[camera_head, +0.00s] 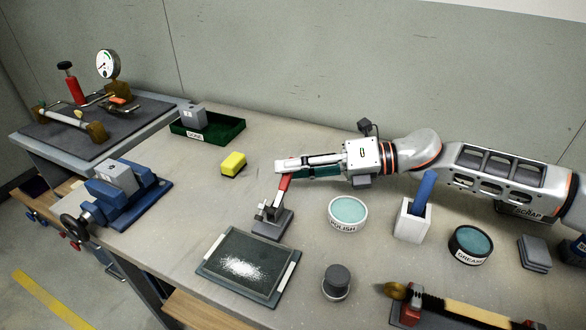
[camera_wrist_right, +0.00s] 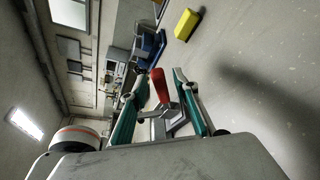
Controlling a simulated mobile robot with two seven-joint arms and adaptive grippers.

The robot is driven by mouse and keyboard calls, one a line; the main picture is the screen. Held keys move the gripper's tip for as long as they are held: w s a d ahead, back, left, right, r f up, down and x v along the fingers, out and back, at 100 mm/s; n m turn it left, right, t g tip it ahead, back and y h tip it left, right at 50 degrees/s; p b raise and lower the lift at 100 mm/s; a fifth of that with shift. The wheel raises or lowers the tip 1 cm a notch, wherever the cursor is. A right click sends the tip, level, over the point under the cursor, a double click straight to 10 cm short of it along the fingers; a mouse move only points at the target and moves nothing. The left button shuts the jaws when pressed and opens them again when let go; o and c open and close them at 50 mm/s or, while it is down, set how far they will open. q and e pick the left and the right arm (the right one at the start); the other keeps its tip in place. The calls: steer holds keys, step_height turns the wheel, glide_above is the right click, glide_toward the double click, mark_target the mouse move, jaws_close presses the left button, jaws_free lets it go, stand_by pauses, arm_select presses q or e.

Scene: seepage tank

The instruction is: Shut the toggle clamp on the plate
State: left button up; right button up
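The toggle clamp (camera_head: 268,211) is a small grey metal mechanism on a dark grey plate (camera_head: 272,228) near the middle of the bench in the head view. Its red handle (camera_head: 284,184) stands up, tilted slightly right. My right gripper (camera_head: 284,166) reaches in from the right at the handle's upper end. In the right wrist view the teal-padded fingers of my right gripper (camera_wrist_right: 159,78) are spread, with the red handle (camera_wrist_right: 160,88) between them and gaps at both sides. The clamp's lower part is partly hidden by the fingers there. My left gripper is in neither view.
A yellow block (camera_head: 233,163) lies behind the clamp, left of the gripper. A polish tin (camera_head: 347,213) stands to its right, a dark tray with white powder (camera_head: 247,264) in front. A blue vise (camera_head: 122,200) and green bin (camera_head: 208,131) are further left.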

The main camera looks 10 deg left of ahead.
steer(key=v, duration=1.2)
